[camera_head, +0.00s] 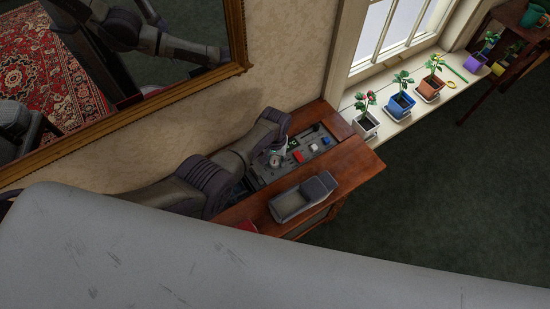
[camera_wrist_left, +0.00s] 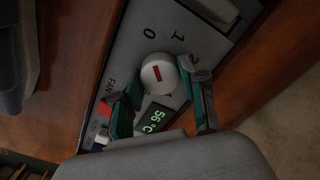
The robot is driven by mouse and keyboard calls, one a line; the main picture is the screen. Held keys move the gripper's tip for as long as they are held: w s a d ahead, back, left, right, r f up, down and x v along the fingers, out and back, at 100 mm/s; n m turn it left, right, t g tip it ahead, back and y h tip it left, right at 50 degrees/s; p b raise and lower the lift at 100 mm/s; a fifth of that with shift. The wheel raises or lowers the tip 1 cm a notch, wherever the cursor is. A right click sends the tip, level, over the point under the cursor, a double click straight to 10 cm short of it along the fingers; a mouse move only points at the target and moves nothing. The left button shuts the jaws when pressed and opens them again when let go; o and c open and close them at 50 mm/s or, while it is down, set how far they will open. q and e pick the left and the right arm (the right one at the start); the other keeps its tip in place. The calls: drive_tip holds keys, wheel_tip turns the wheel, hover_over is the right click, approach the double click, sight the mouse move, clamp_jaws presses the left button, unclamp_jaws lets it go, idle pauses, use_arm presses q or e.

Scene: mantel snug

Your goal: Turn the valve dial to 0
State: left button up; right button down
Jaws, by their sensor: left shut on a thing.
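The control panel (camera_head: 325,141) lies on the wooden cabinet, and its grey face (camera_wrist_left: 132,58) fills the middle of the left wrist view. There a round white dial (camera_wrist_left: 158,73) bears a short red bar, roughly in line with the printed 0 above it. The numbers 1 and 2 follow to the right; the 2 is partly covered. My left gripper (camera_wrist_left: 160,79) has its green-lined fingers on both sides of the dial, shut on it. In the head view my left gripper (camera_head: 275,160) reaches down over the panel's left part. My right gripper is not in view.
A green display (camera_wrist_left: 155,117) reads 56 °C, near a red button (camera_wrist_left: 105,107) and the word FAN. A grey object (camera_head: 303,197) lies on the cabinet (camera_head: 355,164) in front of the panel. Potted plants (camera_head: 401,103) line the windowsill. A gold-framed mirror (camera_head: 140,112) hangs behind my arm.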

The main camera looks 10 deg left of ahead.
sight(275, 160)
use_arm(q)
drive_tip(key=shift+w, duration=0.1)
drive_tip(key=o, duration=1.1)
drive_tip(key=shift+o, duration=0.2)
wheel_tip(275, 160, up, 12)
idle(0.4)
